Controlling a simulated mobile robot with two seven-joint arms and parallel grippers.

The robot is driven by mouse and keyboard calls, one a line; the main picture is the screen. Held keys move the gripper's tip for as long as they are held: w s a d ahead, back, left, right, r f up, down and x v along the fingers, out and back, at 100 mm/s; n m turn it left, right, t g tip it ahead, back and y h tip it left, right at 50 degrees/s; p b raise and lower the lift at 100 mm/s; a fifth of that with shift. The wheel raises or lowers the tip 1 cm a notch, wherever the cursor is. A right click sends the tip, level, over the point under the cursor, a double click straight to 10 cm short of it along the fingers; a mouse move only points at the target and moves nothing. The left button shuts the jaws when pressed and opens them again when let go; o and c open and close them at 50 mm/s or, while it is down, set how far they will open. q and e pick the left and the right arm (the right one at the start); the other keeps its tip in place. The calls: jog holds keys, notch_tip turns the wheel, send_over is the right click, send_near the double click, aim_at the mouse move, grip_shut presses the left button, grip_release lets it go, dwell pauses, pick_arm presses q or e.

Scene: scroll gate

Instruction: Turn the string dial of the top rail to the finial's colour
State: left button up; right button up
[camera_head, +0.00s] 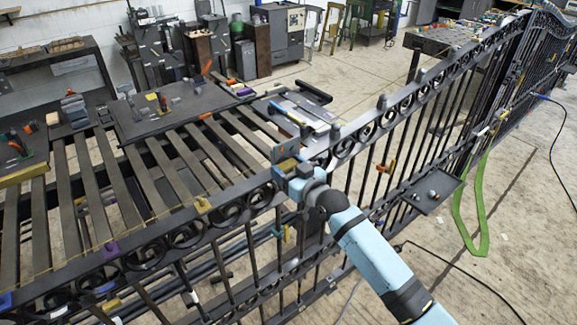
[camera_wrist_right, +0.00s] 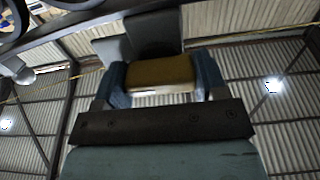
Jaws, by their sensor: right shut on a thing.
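The dark gate's top rail (camera_head: 235,197), with scroll rings under it, runs from lower left to upper right in the head view. My right gripper (camera_head: 290,166) is at this rail near the middle of the view. Its blue fingers are shut on an ochre block, which fills the gap between them in the right wrist view (camera_wrist_right: 160,74). A grey upright piece (camera_head: 285,151) stands just behind the block; it also shows in the wrist view (camera_wrist_right: 153,34). I cannot tell which part is the string dial or the finial. My left gripper is not in view.
Small yellow (camera_head: 203,205) and purple (camera_head: 108,248) pieces sit along the rail to the left. Grey knobs (camera_head: 381,102) stand on it to the right. A slatted bench (camera_head: 150,175) lies behind the gate. A small dark tray (camera_head: 430,191) sticks out in front. Open floor lies right.

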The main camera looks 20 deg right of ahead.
dwell(0.5)
jog(key=o, duration=0.9)
jog(key=shift+o, duration=0.2)
jog(key=b+v, duration=0.2)
jog(key=v, duration=1.1)
jog(key=shift+s+b, duration=0.35)
jog(key=shift+s, duration=0.05)
jog(key=shift+d+f, duration=0.1)
